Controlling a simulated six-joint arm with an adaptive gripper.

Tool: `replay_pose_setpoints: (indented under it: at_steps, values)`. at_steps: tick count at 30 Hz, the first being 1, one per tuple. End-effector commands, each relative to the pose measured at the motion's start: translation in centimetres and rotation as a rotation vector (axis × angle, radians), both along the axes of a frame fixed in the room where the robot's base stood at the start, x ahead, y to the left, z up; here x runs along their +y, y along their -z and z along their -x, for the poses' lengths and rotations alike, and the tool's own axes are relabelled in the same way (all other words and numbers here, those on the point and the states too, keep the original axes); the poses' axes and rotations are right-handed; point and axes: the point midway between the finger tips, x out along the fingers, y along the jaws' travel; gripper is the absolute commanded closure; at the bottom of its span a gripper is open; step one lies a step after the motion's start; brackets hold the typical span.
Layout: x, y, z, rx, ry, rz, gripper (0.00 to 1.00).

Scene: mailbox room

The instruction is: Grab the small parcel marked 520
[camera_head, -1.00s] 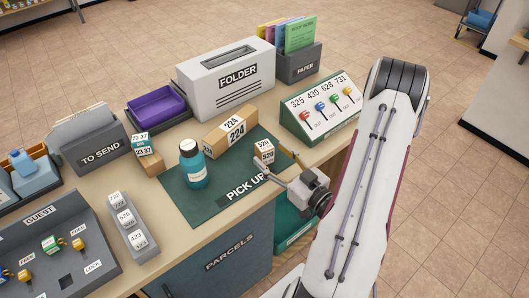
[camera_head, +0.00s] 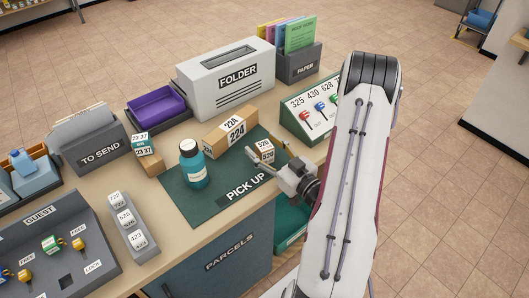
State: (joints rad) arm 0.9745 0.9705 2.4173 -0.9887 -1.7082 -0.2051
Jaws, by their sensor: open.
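The small parcel marked 520 (camera_head: 265,151) is a brown box with white labels. It stands on the right part of the green PICK UP mat (camera_head: 207,204). My gripper (camera_head: 268,160) is open and comes in from the right, its fingers pointing left and up. One finger lies in front of the parcel in the picture and the other shows near its right side. I cannot tell whether either finger touches the parcel. The parcel's lower part is partly hidden by the near finger.
A larger box marked 224 (camera_head: 229,132) and a teal bottle (camera_head: 193,168) stand on the mat left of the parcel. A green key stand (camera_head: 295,118) is behind right, partly covered by my arm. The white FOLDER box (camera_head: 226,77) stands at the back.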

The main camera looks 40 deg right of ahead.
Motion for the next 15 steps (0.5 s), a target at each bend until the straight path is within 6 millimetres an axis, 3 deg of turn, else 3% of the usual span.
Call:
replay_pose_setpoints:
  at_steps: [6,8,12,15]
  values:
    - [0.01,0.00,0.02,0.000,0.000,0.000,0.45]
    - [0.01,0.00,0.02,0.000,0.000,0.000,0.58]
    - [0.01,0.01,0.02,0.000,0.000,0.000,0.93]
    - [0.01,0.00,0.02,0.000,0.000,0.000,0.93]
